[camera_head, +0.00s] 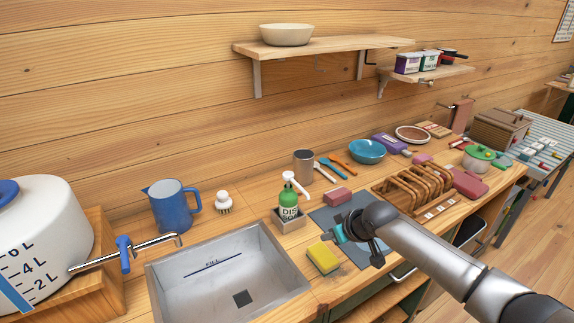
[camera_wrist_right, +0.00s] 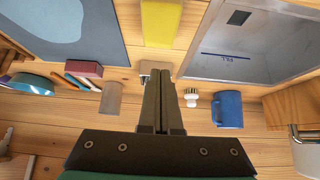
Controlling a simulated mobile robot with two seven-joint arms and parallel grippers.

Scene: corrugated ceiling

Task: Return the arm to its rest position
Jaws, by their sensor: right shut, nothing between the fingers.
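My right arm comes in from the lower right in the head view, and my right gripper (camera_head: 345,234) is over the grey mat (camera_head: 328,218) beside the sponge. In the right wrist view the two fingers of the right gripper (camera_wrist_right: 162,75) are pressed together with nothing between them. They point toward the yellow sponge (camera_wrist_right: 170,22). The left gripper is in neither view.
A metal sink (camera_head: 215,285) lies left of the yellow sponge (camera_head: 323,257). The soap dispenser (camera_head: 289,205), blue pitcher (camera_head: 173,207) and metal cup (camera_head: 304,166) stand behind. A wooden rack (camera_head: 415,187) is right of my gripper. A white water tank (camera_head: 50,235) is far left.

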